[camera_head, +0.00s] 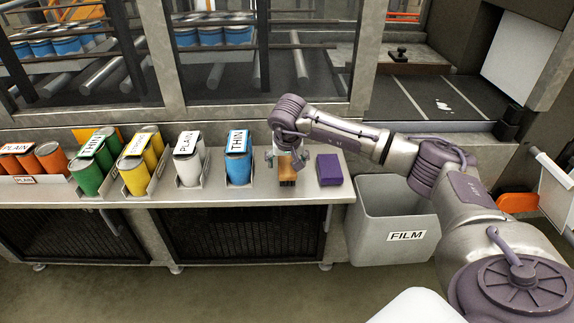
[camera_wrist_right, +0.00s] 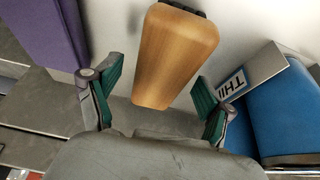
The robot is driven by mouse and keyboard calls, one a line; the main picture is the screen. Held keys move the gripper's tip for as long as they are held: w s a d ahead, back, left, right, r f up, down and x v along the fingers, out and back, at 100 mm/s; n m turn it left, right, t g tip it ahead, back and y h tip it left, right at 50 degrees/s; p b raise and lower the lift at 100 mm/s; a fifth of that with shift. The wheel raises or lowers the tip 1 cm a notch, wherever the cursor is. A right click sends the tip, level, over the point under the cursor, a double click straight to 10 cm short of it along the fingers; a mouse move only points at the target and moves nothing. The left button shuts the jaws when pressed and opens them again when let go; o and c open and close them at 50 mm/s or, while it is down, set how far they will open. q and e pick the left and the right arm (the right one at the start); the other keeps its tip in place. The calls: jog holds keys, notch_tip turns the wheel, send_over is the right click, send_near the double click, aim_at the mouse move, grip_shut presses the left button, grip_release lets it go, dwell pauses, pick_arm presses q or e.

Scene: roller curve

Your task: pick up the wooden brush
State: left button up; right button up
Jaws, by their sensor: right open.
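The wooden brush (camera_head: 287,170) stands on the metal counter, between the blue cans and a purple block, partly covered by my right gripper in the head view. In the right wrist view, its wooden body (camera_wrist_right: 175,55) lies between and beyond the two green-padded fingers, with dark bristles at its top edge. My right gripper (camera_head: 287,157) is open over the brush; it also shows in the wrist view (camera_wrist_right: 155,100). A gap shows between the brush and each finger. My left gripper is not in view.
A purple block (camera_head: 329,169) sits just right of the brush. Blue cans (camera_head: 238,168) labelled THIN stand close on the left; they also show in the wrist view (camera_wrist_right: 285,105). A grey FILM bin (camera_head: 390,200) stands beside the counter's right end. The counter's front strip (camera_head: 215,195) is clear.

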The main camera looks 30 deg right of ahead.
jog(key=shift+f, duration=0.25)
dwell(0.5)
jog(key=c, duration=1.3)
